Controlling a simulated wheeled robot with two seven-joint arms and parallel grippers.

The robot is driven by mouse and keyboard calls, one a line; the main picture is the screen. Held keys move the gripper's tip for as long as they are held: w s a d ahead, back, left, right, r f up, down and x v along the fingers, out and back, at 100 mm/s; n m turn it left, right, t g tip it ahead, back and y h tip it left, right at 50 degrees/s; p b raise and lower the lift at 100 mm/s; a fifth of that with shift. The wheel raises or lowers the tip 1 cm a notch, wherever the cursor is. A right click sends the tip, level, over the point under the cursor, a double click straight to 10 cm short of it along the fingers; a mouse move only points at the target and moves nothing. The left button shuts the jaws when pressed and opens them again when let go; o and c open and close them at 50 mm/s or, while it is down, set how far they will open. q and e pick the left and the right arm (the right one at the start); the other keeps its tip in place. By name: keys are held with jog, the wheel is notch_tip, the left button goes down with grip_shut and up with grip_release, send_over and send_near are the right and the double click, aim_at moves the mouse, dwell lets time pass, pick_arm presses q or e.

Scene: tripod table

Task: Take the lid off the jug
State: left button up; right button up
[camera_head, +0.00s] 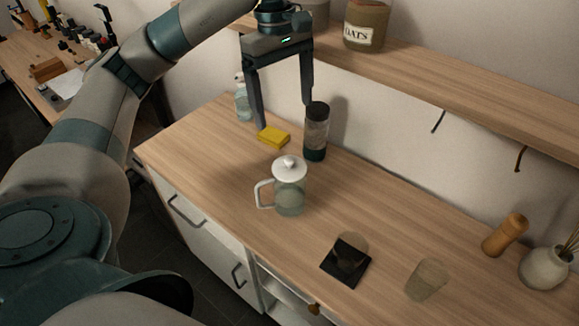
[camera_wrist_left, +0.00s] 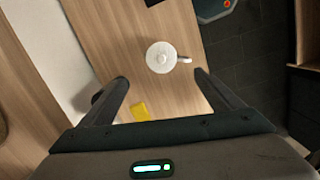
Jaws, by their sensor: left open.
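The jug (camera_head: 289,199) is clear with a white handle and stands upright on the wooden counter. Its white lid (camera_head: 290,168) with a round knob sits on top. The lid (camera_wrist_left: 161,57) also shows from above in the left wrist view, beyond the fingertips, with the handle to its right. My left gripper (camera_head: 285,115) is open and empty, pointing down, above and behind the jug and apart from it. Its two fingers also show in the left wrist view (camera_wrist_left: 161,80). My right gripper is not in view.
A dark-capped bottle (camera_head: 316,132), a yellow sponge (camera_head: 273,137) and a clear bottle (camera_head: 243,98) stand near the left gripper. A black coaster (camera_head: 345,264), a glass (camera_head: 425,280), a wooden mill (camera_head: 505,235) and a vase (camera_head: 547,266) are to the right. A shelf (camera_head: 450,85) overhangs behind.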

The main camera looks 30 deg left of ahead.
pick_arm(q)
jog(key=p, duration=0.3)
send_over(289, 159)
jog(key=f, duration=0.6)
jog(key=a+f, duration=0.1)
jog(key=f, duration=0.2)
jog(key=shift+w, duration=0.3)
jog(key=shift+d+f, duration=0.1)
jog(key=shift+f, duration=0.3)
jog(key=shift+s+d+f+p, duration=0.2)
jog(key=shift+f+p, duration=0.45)
jog(key=shift+p, duration=0.4)
jog(key=f+p, duration=0.1)
jog(key=f, duration=0.1)
jog(key=shift+s+d+f+p, duration=0.1)
jog(key=shift+d+f+p, duration=0.1)
jog(key=shift+f+p, duration=0.2)
jog(key=shift+f, duration=0.5)
